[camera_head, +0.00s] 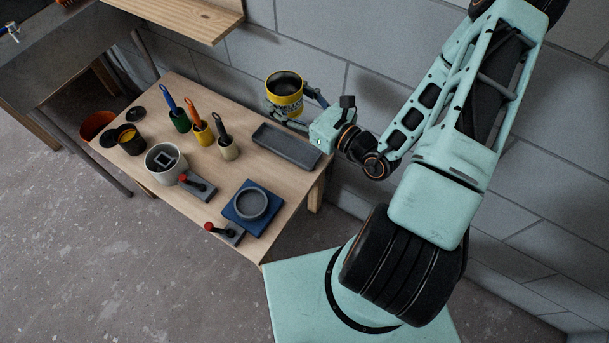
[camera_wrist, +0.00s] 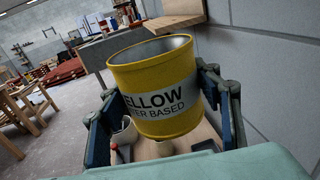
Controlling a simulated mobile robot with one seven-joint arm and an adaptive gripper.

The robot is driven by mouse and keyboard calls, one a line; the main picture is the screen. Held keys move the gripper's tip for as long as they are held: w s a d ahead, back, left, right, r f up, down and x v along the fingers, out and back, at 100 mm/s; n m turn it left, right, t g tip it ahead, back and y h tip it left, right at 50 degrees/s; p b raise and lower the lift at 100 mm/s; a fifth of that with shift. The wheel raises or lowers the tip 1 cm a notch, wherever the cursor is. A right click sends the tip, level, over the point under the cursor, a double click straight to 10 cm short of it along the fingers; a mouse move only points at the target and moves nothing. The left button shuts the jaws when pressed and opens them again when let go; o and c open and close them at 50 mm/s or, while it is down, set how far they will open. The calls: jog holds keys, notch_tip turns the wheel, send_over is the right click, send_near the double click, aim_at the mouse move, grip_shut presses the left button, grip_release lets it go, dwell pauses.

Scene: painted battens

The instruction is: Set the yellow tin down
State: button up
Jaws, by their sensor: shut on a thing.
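The yellow tin (camera_head: 285,93) is open-topped with a dark inside and a grey label band. In the wrist view the tin (camera_wrist: 158,82) fills the middle, and its label reads "ELLOW" and "ER BASED". My gripper (camera_wrist: 165,105) is shut on it, with one finger on each side. In the head view my gripper (camera_head: 296,108) holds the tin upright or nearly so, above the far right part of the wooden table (camera_head: 226,178). The tin's base and the gap under it are partly hidden by the gripper.
A long grey tray (camera_head: 287,146) lies near the table's right edge. A blue square with a round grey dish (camera_head: 251,204) sits at the front. Several brushes in small pots (camera_head: 201,135), a white tin (camera_head: 164,164) and red-knobbed clamps (camera_head: 198,187) stand left. The block wall (camera_head: 370,85) is close behind.

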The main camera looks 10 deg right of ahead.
jog(key=s+a+f+n+g+y+b, duration=0.15)
jog(key=a+f+b, duration=0.25)
jog(key=f+b, duration=0.4)
jog(key=s+a+f+n+y+b, duration=0.15)
jog(key=a+f+b, duration=0.35)
jog(key=f, duration=0.6)
jog(key=shift+m, duration=0.5)
jog(key=w+d+f+b, duration=0.1)
jog(key=d+f, duration=0.2)
jog(key=d, duration=0.1)
jog(key=w+d+f+b, duration=0.2)
jog(key=d+f, duration=0.1)
jog(key=d, duration=0.2)
jog(key=w+d+f+b, duration=0.1)
jog(key=w+d+f, duration=0.1)
jog(key=d+f, duration=0.1)
jog(key=shift+d+f+b, duration=0.2)
jog(key=shift+d+b, duration=0.1)
jog(key=shift+d, duration=0.6)
jog(key=shift+d+f+b, duration=0.1)
jog(key=shift+f+b, duration=0.45)
jog(key=shift+f, duration=1)
jog(key=shift+f+b, duration=0.55)
jog(key=shift+f, duration=0.1)
jog(key=o, duration=1.6)
jog(key=shift+r, duration=0.1)
